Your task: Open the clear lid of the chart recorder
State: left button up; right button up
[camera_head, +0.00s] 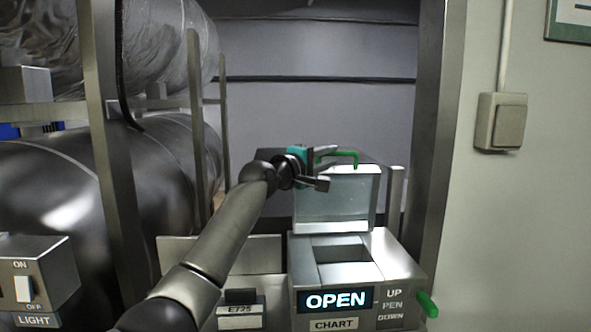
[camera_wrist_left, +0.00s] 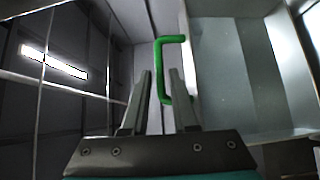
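The chart recorder (camera_head: 355,274) is a metal box with an opening in its top and a lit display (camera_head: 336,300) reading "OPEN". Its clear lid (camera_head: 335,200) stands raised, near upright, at the back of the box, and a clear panel of it fills the right of the left wrist view (camera_wrist_left: 235,75). A green handle (camera_head: 345,153) is on the lid's upper edge. My left gripper (camera_head: 324,168) is beside the lid's upper left. In the left wrist view its fingers are apart, with the green handle (camera_wrist_left: 164,75) seen in the gap, not clamped. My right gripper is out of view.
A green lever (camera_head: 427,304) marked "UP PEN DOWN" is at the recorder's right side. A light switch box (camera_head: 35,280) is at the lower left. Large metal cylinders and posts stand on the left. A metal post (camera_head: 440,150) and wall are on the right.

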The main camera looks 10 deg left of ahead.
pick_arm(q)
jog(key=b+v, duration=0.2)
jog(key=v, duration=0.9)
jog(key=shift+s+a+b, duration=0.15)
jog(key=shift+s+b, duration=0.2)
jog(key=shift+b, duration=0.05)
